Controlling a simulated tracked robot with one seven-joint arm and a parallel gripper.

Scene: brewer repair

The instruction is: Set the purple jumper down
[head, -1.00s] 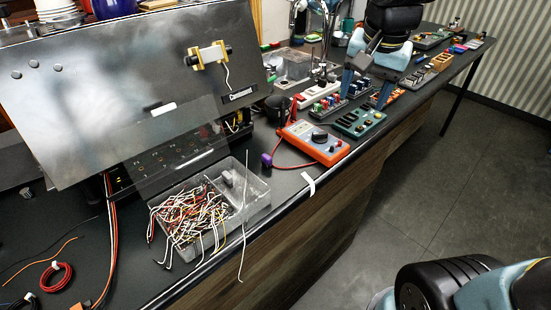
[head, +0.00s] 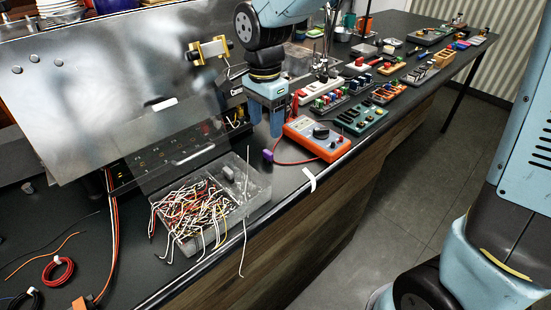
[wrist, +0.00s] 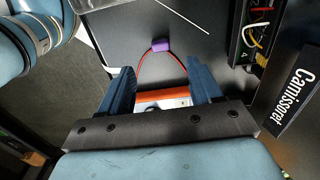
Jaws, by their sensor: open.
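The purple jumper (head: 267,155) is a small purple block joined to a red wire that loops from the orange multimeter (head: 318,139). It lies on the dark bench just left of the multimeter. In the wrist view the purple block (wrist: 161,45) sits beyond the fingertips, with its red wire curving back between the fingers toward the orange meter edge (wrist: 163,97). My gripper (head: 266,128) points down over the bench, behind the purple jumper in the head view. In the wrist view my gripper (wrist: 158,78) has its blue fingers spread, with nothing held between them.
A clear bin of loose wires (head: 240,204) stands at the front left. A tilted metal panel (head: 110,85) rises behind it. Several component boards (head: 358,115) line the bench to the right. A white tape strip (head: 309,178) marks the bench's front edge.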

